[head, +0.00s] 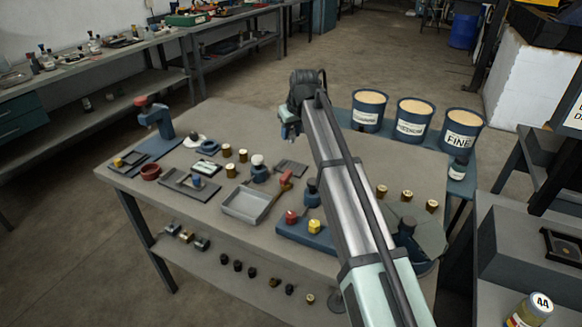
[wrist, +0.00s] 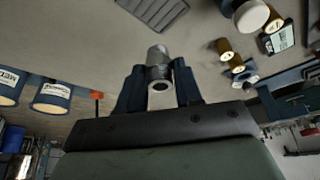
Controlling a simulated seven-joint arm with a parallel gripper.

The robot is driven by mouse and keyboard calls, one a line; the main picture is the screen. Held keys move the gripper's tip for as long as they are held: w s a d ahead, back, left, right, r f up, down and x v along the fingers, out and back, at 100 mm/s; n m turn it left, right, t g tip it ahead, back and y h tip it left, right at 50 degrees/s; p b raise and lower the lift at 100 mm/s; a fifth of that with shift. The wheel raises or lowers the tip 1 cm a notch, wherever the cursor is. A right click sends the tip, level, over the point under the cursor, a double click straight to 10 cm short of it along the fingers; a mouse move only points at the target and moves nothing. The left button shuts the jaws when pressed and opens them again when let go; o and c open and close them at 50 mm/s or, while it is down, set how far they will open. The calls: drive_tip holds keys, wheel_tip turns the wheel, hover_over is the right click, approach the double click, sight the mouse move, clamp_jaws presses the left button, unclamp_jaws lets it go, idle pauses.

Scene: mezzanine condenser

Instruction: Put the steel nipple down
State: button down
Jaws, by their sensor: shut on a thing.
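My gripper (wrist: 160,88) is shut on the steel nipple (wrist: 158,55), a short grey metal tube with an open bore facing the wrist camera. The nipple sits between the two dark blue fingers and sticks out past their tips. In the head view my gripper (head: 290,130) is over the far part of the grey worktable (head: 250,125), mostly hidden by my wrist. The nipple cannot be made out there. The wrist view shows bare tabletop behind the nipple; I cannot tell how high it is held.
A ridged grey block (head: 291,168) and a shallow grey tray (head: 246,203) lie on the table. Brass pieces (head: 228,150) stand to the left. Labelled buckets (head: 414,119) stand at the right. A blue holder (head: 305,235) is near the front.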

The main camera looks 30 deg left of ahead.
drive_tip(key=shift+f, duration=5)
drive_tip(key=shift+f, duration=0.15)
drive_tip(key=c, duration=0.8)
unclamp_jaws()
drive_tip(key=shift+o, duration=0.2)
drive_tip(key=v, duration=1.2)
